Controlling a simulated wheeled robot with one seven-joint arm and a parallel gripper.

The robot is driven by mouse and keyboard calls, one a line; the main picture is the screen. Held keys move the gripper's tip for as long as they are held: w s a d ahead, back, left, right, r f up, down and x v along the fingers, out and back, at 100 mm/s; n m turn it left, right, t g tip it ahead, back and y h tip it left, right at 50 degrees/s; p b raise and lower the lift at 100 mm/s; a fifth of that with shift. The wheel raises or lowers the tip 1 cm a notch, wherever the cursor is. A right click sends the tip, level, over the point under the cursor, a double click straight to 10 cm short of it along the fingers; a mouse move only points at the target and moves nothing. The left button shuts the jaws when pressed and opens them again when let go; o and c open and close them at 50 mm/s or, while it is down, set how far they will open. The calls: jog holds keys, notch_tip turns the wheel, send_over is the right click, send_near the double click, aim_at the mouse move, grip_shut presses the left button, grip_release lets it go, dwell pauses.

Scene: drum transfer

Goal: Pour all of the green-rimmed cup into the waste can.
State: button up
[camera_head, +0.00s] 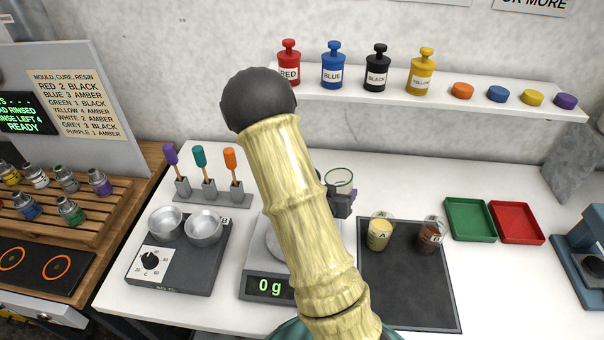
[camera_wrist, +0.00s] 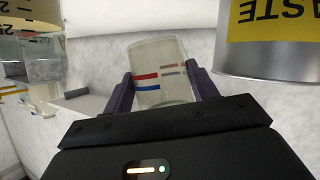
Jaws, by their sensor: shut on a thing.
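My gripper (camera_head: 340,203) is partly hidden behind my arm in the head view. It is shut on a clear cup with a green rim (camera_head: 340,177), held above the white table near the scale. In the wrist view the two purple fingers of my gripper (camera_wrist: 163,88) stand on either side of the cup (camera_wrist: 160,62), which has red and blue marks and looks slightly tilted. How much is inside is hard to tell. The waste can (camera_wrist: 270,62), grey metal with a yellow label, is at the upper right of the wrist view, apart from the cup. I cannot see it in the head view.
A scale (camera_head: 262,287) reading 0 g is partly behind my arm. Cups A (camera_head: 380,233) and B (camera_head: 428,238) stand on a dark mat (camera_head: 408,297). Green (camera_head: 470,219) and red (camera_head: 517,222) trays lie right. A hotplate (camera_head: 160,270) with metal bowls stands left.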

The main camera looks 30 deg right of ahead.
jog(key=shift+r+p, duration=0.2)
jog(key=shift+p, duration=0.15)
jog(key=shift+s+a+r+p, duration=0.1)
jog(key=shift+s+p, duration=0.05)
jog(key=shift+p, duration=0.25)
jog(key=p, duration=0.2)
jog(key=shift+s+d+p, duration=0.2)
jog(key=shift+s+p, duration=0.1)
jog(key=shift+p, duration=0.1)
jog(key=shift+s+d+f+m+t, duration=0.1)
jog(key=shift+s+f+m+t, duration=0.1)
jog(key=shift+f+m+t, duration=0.15)
jog(key=shift+s+m, duration=0.15)
jog(key=shift+m, duration=0.1)
jog(key=shift+d+f+t+y+p, duration=0.15)
jog(key=shift+t+y+p, duration=0.1)
jog(key=shift+y+p, duration=0.2)
jog(key=shift+f+m, duration=0.1)
jog(key=shift+m, duration=0.2)
